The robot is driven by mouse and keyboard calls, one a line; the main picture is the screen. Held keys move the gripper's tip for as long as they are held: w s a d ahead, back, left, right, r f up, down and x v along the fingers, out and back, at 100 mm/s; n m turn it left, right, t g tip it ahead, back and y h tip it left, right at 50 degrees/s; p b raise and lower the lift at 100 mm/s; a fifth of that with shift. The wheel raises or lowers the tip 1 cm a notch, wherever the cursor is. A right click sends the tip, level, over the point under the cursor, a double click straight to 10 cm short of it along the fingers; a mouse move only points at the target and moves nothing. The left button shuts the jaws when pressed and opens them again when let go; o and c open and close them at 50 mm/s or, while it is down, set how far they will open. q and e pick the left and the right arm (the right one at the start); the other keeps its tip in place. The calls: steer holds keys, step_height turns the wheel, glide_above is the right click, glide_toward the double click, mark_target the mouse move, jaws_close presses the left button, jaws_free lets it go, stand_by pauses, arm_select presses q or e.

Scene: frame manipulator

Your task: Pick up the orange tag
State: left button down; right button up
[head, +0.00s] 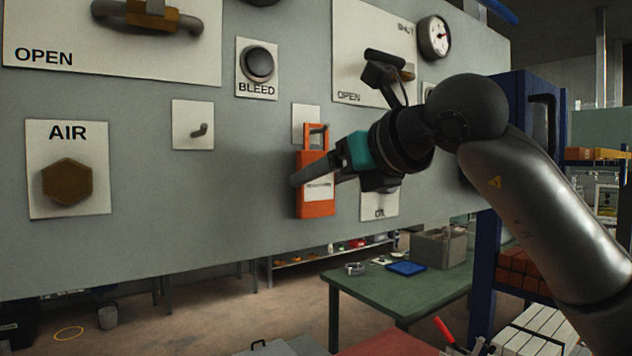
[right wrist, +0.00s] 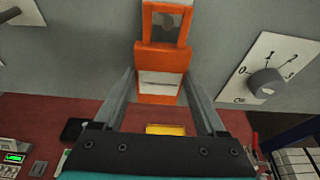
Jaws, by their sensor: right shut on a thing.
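The orange tag (head: 316,207) hangs against the grey panel in the head view, with a white label on its face and an open loop at its top around a small hook (head: 318,129). In the right wrist view the tag (right wrist: 160,58) is upright at the top middle. My right gripper (head: 308,179) reaches in from the right and is shut on the tag, its fingers at either side of the tag's body. In the right wrist view the fingers (right wrist: 158,84) flank the lower part of the tag. My left gripper is not in view.
An empty hook plate (head: 193,125) is left of the tag. The AIR plate (head: 68,170), BLEED button (head: 258,64) and valve handles stick out from the panel. A rotary knob (right wrist: 266,82) is to the right in the wrist view. A green table (head: 400,287) stands below.

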steer(key=shift+c, duration=0.7)
steer(key=shift+r, duration=0.15)
steer(key=f+b+v, duration=0.2)
steer(key=b+v, duration=0.1)
steer(key=v, duration=0.5)
steer(key=s+f+b+v, duration=0.1)
steer(key=f+b+v, duration=0.1)
steer(key=v, duration=0.7)
steer(key=shift+s+d+b, duration=0.3)
steer(key=shift+d+b, duration=0.1)
steer(key=shift+d, duration=0.1)
steer(key=shift+r, duration=0.1)
steer(key=o, duration=1.1)
steer(key=shift+c, duration=0.2)
steer(key=c, duration=1)
